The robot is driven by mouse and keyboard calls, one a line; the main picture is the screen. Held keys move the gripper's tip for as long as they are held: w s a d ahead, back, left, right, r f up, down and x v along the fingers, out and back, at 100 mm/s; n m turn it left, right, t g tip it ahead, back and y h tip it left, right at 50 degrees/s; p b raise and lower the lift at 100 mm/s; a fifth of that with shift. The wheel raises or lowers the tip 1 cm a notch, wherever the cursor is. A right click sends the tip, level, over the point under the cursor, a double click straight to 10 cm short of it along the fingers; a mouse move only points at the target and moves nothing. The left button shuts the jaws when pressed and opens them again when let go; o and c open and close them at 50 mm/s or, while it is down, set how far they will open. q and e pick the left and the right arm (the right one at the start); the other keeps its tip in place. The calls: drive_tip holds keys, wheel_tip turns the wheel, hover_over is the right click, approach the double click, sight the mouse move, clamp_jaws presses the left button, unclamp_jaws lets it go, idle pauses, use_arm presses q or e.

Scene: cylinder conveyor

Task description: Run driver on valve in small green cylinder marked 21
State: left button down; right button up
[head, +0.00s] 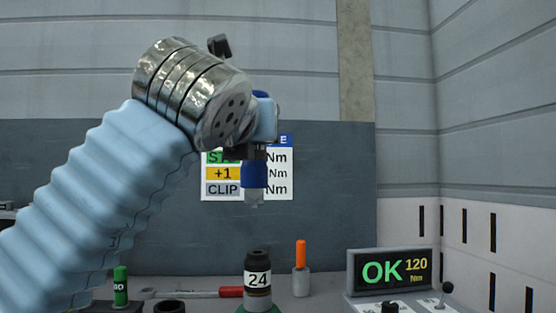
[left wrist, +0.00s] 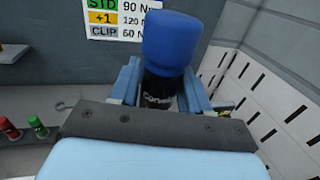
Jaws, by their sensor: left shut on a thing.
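My left gripper (head: 264,122) is shut on a driver with a blue grip and collar (head: 254,174), held upright with its pale tip pointing down. In the left wrist view the driver's blue cap (left wrist: 172,42) and dark body show between the jaws. A dark valve with a white label reading 24 (head: 258,281) stands below the driver, with green at its foot (head: 258,309), cut off by the picture edge. The tip is apart from and above it. I see no label reading 21. My right gripper is not in view.
A display reading OK 120 Nm (head: 393,269) stands at right, with a small lever (head: 444,294) nearby. An orange-handled tool (head: 301,255) stands in a grey holder. A small green cylinder (head: 120,287) and a red-handled tool (head: 230,292) are at left. A torque chart (head: 222,189) hangs behind.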

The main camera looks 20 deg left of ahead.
sight(254, 163)
use_arm(q)
drive_tip(key=shift+w+d+r, duration=0.1)
drive_tip(key=shift+w+d, duration=0.05)
drive_tip(key=shift+d, duration=0.05)
wheel_tip(254, 163, down, 5)
drive_tip(key=shift+f+b, duration=0.2)
drive_tip(key=shift+b, duration=0.35)
drive_tip(key=shift+f+b, duration=0.3)
drive_tip(key=shift+f, duration=0.05)
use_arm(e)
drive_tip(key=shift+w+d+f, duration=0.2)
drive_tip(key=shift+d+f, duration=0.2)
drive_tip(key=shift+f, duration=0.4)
use_arm(q)
drive_tip(key=shift+f+b, duration=0.55)
drive_tip(key=shift+f, duration=0.25)
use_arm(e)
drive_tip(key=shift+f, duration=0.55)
use_arm(q)
drive_tip(key=shift+r+p, duration=0.5)
drive_tip(key=shift+p, duration=0.75)
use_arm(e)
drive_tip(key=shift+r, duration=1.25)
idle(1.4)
use_arm(q)
drive_tip(key=shift+r, duration=3.05)
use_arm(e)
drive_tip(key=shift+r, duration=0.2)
